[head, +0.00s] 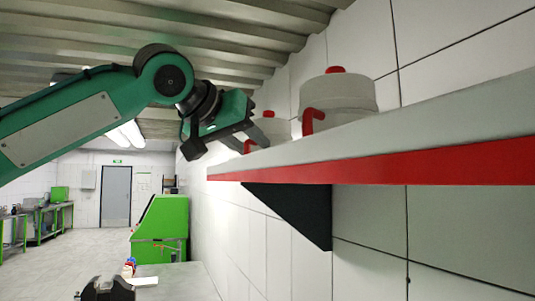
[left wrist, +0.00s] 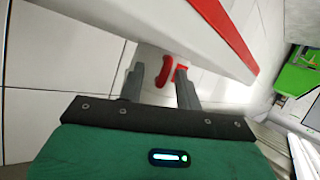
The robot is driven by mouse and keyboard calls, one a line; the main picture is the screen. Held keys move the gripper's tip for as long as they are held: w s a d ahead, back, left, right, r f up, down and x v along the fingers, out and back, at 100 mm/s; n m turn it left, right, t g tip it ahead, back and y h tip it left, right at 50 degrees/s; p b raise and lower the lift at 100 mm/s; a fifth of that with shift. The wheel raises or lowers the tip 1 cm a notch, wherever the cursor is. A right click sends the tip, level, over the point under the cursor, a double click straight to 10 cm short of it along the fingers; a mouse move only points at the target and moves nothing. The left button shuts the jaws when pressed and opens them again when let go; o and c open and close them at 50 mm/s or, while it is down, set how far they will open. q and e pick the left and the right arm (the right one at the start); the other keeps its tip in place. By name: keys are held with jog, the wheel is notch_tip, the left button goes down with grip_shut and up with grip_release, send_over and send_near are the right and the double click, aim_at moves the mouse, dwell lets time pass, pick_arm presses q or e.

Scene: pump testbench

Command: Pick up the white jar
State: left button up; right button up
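Two white jars with red knobs and red handles stand on a wall shelf in the head view: a near jar (head: 340,95) and a far jar (head: 275,127), partly hidden by my left gripper. My left gripper (head: 248,137) is at the far jar, beside its red handle. In the left wrist view, the fingers of my left gripper (left wrist: 160,69) are apart, with a red handle (left wrist: 164,72) showing between them near the tips. White jar surface (left wrist: 152,55) shows behind it. I cannot tell whether the fingers touch the handle.
The white shelf (head: 300,155) has a red front edge and a dark bracket (head: 290,210) below. A tiled wall lies behind it. A bench (head: 180,281) with small items and a green machine (head: 160,228) stand lower down. The floor at left is clear.

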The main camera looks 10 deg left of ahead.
pick_arm(q)
grip_shut()
jog(key=shift+r, duration=0.1)
